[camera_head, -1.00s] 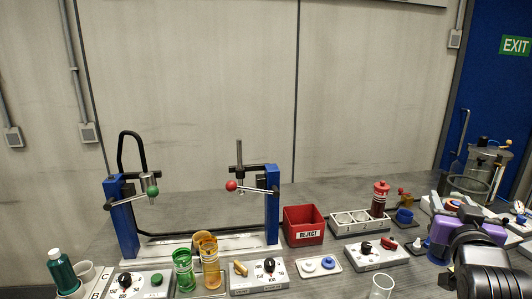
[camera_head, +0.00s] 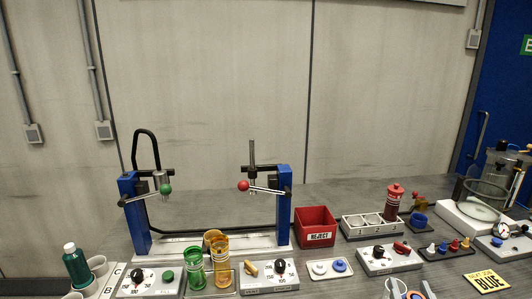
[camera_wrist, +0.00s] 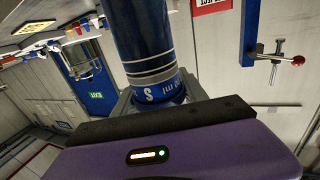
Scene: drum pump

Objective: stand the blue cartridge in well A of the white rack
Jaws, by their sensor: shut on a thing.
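In the wrist view my gripper (camera_wrist: 158,98) is shut on the blue cartridge (camera_wrist: 145,45). The cartridge is dark blue with pale bands and white lettering near the jaws. Its far end runs out of the top of the picture. In the head view, a white rack (camera_head: 118,273) with letters C and B shows at the lower left, cut off by the bottom edge. A teal bottle with a white cap (camera_head: 77,265) stands beside its pale round cups. Well A is not in view.
A blue-posted frame (camera_head: 285,205) stands behind green (camera_head: 195,268) and amber (camera_head: 222,265) containers.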

